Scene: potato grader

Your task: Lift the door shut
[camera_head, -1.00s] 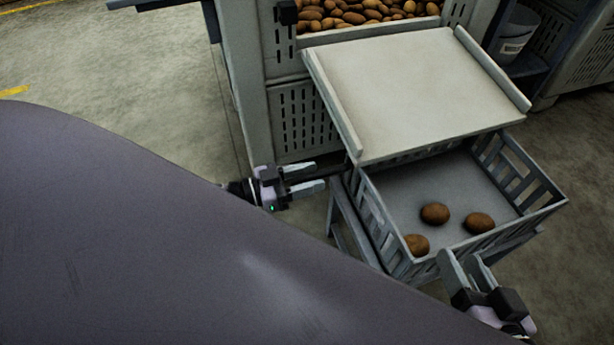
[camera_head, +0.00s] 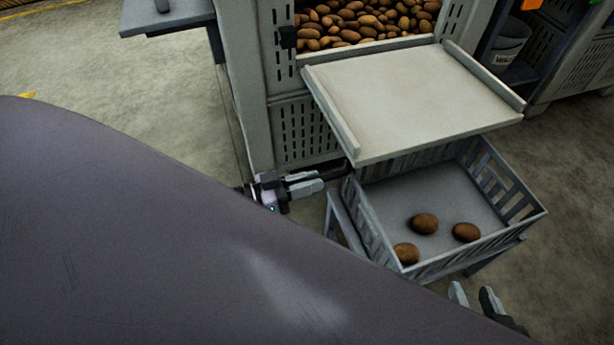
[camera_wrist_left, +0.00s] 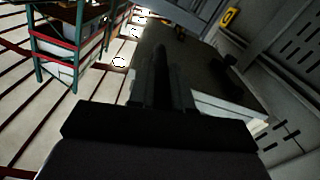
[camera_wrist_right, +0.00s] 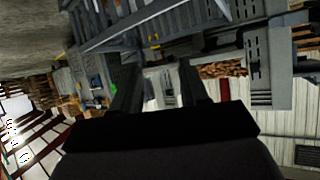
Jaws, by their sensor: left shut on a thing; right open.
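The door (camera_head: 415,95) is a pale flat panel with raised side rims. It slopes down and outward from the bin's opening, its lower edge over the crate. A dark bar (camera_head: 338,168) sticks out to the left near the door's lower left corner. My left gripper (camera_head: 318,182) is shut on this bar; its fingers also show in the left wrist view (camera_wrist_left: 165,80), beside the dim underside of the door (camera_wrist_left: 205,62). My right gripper (camera_head: 474,297) is open and empty, in front of the crate's near right side; its parted fingers show in the right wrist view (camera_wrist_right: 160,85).
The bin (camera_head: 250,90) behind holds many potatoes (camera_head: 365,20). A slatted grey crate (camera_head: 490,235) on a stand holds three potatoes (camera_head: 425,223) under and in front of the door. A grey bucket (camera_head: 510,42) stands at the back right. Floor at the left is free.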

